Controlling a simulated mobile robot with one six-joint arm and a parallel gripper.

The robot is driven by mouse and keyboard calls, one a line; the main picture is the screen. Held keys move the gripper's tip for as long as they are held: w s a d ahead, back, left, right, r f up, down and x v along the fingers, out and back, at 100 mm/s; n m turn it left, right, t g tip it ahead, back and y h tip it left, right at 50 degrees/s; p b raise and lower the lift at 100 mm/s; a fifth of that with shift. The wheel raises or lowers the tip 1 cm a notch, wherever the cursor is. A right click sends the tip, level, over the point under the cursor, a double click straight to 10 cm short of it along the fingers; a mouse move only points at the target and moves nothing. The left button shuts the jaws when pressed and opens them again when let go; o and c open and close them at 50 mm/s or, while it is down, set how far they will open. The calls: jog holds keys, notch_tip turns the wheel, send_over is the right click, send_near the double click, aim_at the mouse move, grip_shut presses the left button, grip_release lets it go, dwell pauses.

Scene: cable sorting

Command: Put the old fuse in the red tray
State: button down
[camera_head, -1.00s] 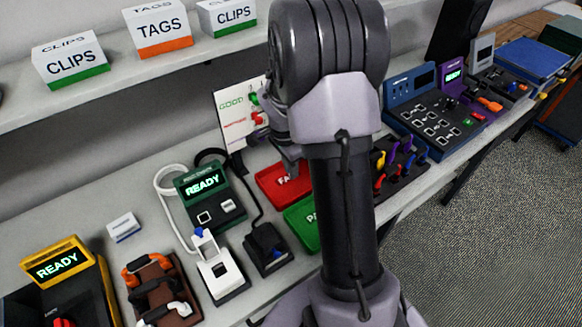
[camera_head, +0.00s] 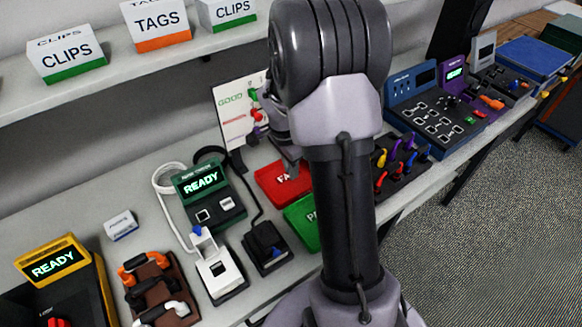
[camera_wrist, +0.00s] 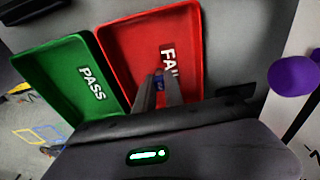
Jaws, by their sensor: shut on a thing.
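The red tray (camera_wrist: 135,45), marked FAIL, lies under my gripper (camera_wrist: 160,80) in the wrist view. In the head view the red tray (camera_head: 272,184) is partly hidden behind my arm. My gripper is shut on a small blue thing (camera_wrist: 160,84), likely the old fuse; the fingers cover most of it. It shows over the right part of the red tray, by the FAIL label. I cannot tell its height above the tray floor.
The green PASS tray (camera_wrist: 60,75) stands right beside the red one. A green tester reading READY (camera_head: 203,184) and a black holder (camera_head: 265,247) are to the left. A white GOOD sign (camera_head: 232,118) stands behind. Coloured plugs (camera_head: 400,165) sit right of my arm.

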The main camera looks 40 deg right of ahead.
dwell(0.4)
jog(key=shift+f+b, duration=0.3)
jog(key=shift+b, duration=0.15)
jog(key=shift+f+b, duration=0.15)
jog(key=shift+b, duration=0.15)
dwell(0.4)
jog(key=c, duration=0.8)
grip_release()
notch_tip(320, 180, up, 8)
jog(key=p, duration=0.5)
jog(key=shift+p, duration=0.35)
